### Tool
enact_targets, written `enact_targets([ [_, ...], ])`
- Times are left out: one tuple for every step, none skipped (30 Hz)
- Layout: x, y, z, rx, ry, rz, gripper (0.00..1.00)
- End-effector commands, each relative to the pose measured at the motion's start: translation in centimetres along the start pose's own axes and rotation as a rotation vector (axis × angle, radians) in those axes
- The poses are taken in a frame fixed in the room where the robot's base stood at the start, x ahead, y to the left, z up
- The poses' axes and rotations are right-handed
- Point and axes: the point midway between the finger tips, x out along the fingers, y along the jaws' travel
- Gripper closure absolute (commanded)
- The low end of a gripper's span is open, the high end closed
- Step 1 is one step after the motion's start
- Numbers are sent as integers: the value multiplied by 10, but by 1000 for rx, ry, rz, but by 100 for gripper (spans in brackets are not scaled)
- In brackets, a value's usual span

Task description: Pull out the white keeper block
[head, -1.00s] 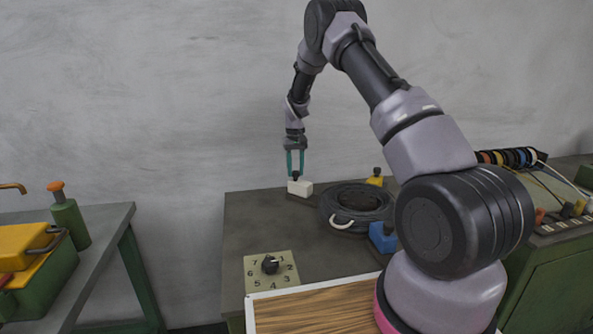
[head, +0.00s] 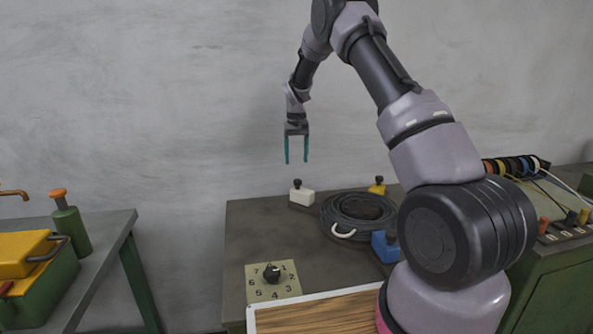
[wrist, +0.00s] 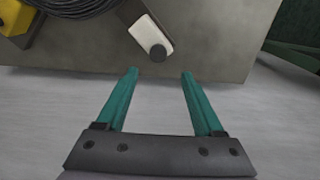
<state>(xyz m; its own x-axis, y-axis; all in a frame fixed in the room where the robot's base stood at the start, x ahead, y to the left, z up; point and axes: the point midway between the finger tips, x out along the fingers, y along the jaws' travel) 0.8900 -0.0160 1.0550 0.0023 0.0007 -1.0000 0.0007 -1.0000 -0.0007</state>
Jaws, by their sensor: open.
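The white keeper block (head: 302,198) is a small white box with a dark knob on top. It sits on the dark bench top near the back edge, left of the black ring. In the wrist view the white block (wrist: 149,33) lies just beyond the fingertips, with its knob toward them. My gripper (head: 296,162) has two teal fingers and is open and empty. It is above the block and apart from it. In the wrist view my gripper (wrist: 160,71) has a clear gap between its fingertips.
A black coiled ring (head: 358,212) with a pale handle lies right of the block. A yellow block (head: 377,189) and a blue block (head: 380,247) stand near the ring. A numbered dial plate (head: 273,284) is at the front. The bench top left of the white block is clear.

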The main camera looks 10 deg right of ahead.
Motion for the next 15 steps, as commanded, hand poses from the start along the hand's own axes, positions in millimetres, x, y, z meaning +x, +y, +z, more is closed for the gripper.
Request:
enact_targets([
  [-8, 0, -1, -1, 3, 0, 31],
  [-12, 0, -1, 0, 2, 0, 31],
  [-17, 0, -1, -1, 3, -1, 31],
  [-20, 0, -1, -1, 3, -1, 31],
  [-22, 0, -1, -1, 2, -1, 31],
  [-24, 0, 0, -1, 1, -1, 31],
  [-25, 0, 0, -1, 1, 0, 31],
  [-26, 0, 0, -1, 0, 0, 31],
  [-27, 0, 0, -1, 0, 0, 31],
  [-27, 0, 0, -1, 0, 0, 31],
  [-27, 0, 0, -1, 0, 0, 31],
  [-27, 0, 0, -1, 0, 0, 31],
  [-27, 0, 0, -1, 0, 0, 31],
  [-27, 0, 0, -1, 0, 0, 31],
  [-27, 0, 0, -1, 0, 0, 31],
])
